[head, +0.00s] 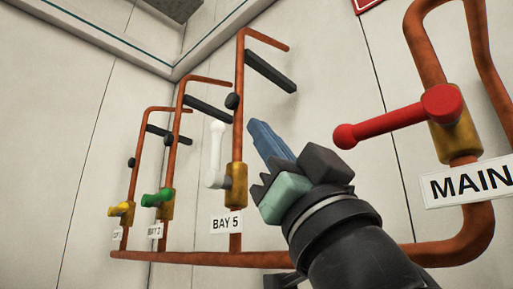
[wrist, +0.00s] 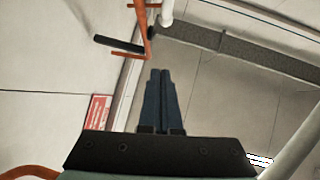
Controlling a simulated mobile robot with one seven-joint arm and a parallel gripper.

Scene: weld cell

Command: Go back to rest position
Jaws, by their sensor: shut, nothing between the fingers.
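My gripper (head: 256,126) is in the middle of the head view, its blue fingers pointing up and to the left. The fingers are together and hold nothing. In the picture the fingertips lie just right of the BAY 5 pipe; I cannot tell the depth gap. In the wrist view the shut fingers (wrist: 160,74) point up over a pale panelled surface, touching nothing visible. My arm comes in from the lower right of the head view.
A white lever (head: 216,150) stands upright at BAY 5. A red lever (head: 390,122) at MAIN points left, close right of my gripper. Green (head: 155,199) and yellow (head: 119,210) levers are farther left. Copper pipes (head: 200,257) run along the wall. Dark bars (head: 270,72) jut out.

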